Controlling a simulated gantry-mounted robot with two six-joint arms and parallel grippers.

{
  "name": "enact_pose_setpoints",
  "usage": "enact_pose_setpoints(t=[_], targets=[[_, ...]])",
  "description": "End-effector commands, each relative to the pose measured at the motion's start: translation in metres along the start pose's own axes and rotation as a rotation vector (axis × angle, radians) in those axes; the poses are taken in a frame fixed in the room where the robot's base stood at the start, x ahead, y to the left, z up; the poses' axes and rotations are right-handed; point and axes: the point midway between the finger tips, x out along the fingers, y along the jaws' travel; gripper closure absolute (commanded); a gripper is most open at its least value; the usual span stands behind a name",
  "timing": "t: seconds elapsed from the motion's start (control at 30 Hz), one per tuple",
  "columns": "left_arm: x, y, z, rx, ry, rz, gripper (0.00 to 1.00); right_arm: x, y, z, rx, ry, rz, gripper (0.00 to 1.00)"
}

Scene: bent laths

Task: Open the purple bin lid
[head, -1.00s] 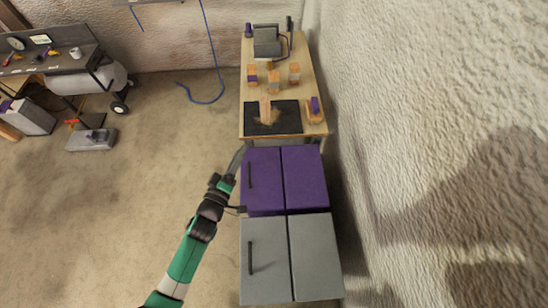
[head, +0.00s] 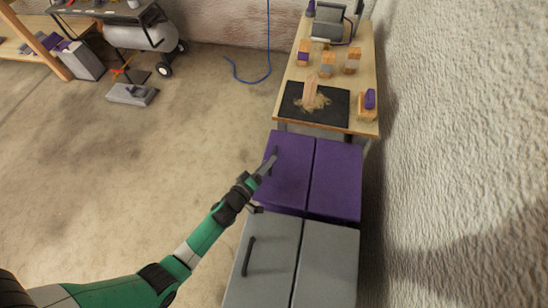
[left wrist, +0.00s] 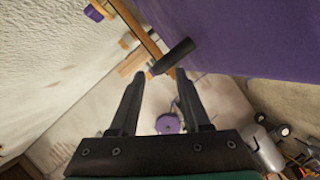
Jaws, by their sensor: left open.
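The purple bin (head: 336,185) has a lid (head: 292,182) in its left half with a dark bar handle (head: 274,154) near the left edge. My left gripper (head: 268,165) is open at the handle, over the lid's left edge. In the left wrist view, the dark handle (left wrist: 174,56) lies at the tips of my open left gripper (left wrist: 160,72), its near end between them. The purple lid (left wrist: 245,45) fills the upper right there. I cannot tell whether the fingers touch the handle. The lid looks closed. My right gripper is not in view.
A grey bin (head: 328,265) with a similar handle stands in front of the purple one. A wooden table (head: 290,72) with a black mat and several blocks stands behind. A rough wall (head: 440,130) is close on the right. The floor to the left is open.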

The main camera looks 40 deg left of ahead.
Motion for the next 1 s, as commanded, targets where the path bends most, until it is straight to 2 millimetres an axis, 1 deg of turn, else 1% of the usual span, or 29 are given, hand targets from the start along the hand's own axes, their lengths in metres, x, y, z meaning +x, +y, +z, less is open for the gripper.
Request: enact_pose_setpoints(t=[0.03,0.1,0.23,0.37,0.57,0.67,0.7,0.83,1.0], targets=[[0.013,-0.004,0.002,0.0,0.001,0.002,0.53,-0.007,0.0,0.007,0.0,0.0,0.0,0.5],[0.026,-0.003,0.002,0.0,0.0,0.001,0.53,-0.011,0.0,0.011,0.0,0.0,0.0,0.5],[0.042,-0.002,0.002,-0.001,0.0,0.001,0.53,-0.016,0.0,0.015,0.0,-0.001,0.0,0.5],[0.048,-0.001,0.001,0.0,0.0,0.0,0.53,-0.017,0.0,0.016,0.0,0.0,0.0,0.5],[0.048,0.0,0.0,0.0,-0.001,0.0,0.53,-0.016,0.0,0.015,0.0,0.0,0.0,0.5],[0.048,0.0,0.0,0.0,-0.001,0.0,0.69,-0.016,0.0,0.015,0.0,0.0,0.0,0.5],[0.048,0.0,0.0,0.0,-0.001,0.0,0.76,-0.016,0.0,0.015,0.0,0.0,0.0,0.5],[0.048,0.0,0.0,0.0,-0.001,0.0,1.0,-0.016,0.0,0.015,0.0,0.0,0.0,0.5],[0.048,0.0,0.0,0.0,-0.001,0.0,1.0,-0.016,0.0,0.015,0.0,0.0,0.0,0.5]])
